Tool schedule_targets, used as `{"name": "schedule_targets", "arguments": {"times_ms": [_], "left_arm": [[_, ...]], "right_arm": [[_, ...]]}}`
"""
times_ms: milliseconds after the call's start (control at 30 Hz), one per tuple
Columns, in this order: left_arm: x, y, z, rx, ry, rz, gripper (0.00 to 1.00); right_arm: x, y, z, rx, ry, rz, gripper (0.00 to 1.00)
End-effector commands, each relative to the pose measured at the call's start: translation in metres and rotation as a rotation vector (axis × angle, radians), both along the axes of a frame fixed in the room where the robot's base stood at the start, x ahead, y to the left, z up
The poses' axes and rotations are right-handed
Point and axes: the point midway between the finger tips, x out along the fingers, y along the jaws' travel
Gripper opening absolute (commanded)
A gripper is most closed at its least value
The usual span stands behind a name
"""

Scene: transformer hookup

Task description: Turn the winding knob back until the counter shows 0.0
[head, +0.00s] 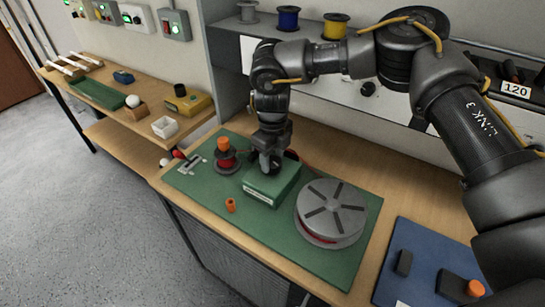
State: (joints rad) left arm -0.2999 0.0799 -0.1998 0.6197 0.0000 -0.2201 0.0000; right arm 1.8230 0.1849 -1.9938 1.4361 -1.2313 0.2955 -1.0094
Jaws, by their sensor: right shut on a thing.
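My right gripper (269,163) points down over the green winder box (274,182) and is shut on the winding knob, which the fingers mostly hide. A pale strip (262,195) is on the front of the box; it is too small to read, and I cannot tell whether it is the counter. A large grey slotted disc (333,209) with red underneath lies to the right of the box. A spool with red wire and an orange top (226,152) stands to its left. My left gripper is not in view.
The green mat (200,184) lies on the wooden bench. A small orange piece (230,205) lies at its front. A blue mat (425,262) with dark parts is at the right. Wire spools (288,18) stand on the shelf behind. A side bench (112,92) is at the left.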

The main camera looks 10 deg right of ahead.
Motion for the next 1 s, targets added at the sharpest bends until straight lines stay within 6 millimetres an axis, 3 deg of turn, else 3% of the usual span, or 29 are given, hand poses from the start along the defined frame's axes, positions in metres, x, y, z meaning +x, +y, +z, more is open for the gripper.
{"name": "schedule_targets", "arguments": {"times_ms": [600,1000], "left_arm": [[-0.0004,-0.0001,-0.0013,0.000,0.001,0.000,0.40],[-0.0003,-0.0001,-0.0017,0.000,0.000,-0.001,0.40]], "right_arm": [[0.0005,0.0016,0.0000,0.002,-0.004,0.574,0.25],[0.0000,0.0021,0.0000,0.003,-0.004,0.827,0.25]]}}
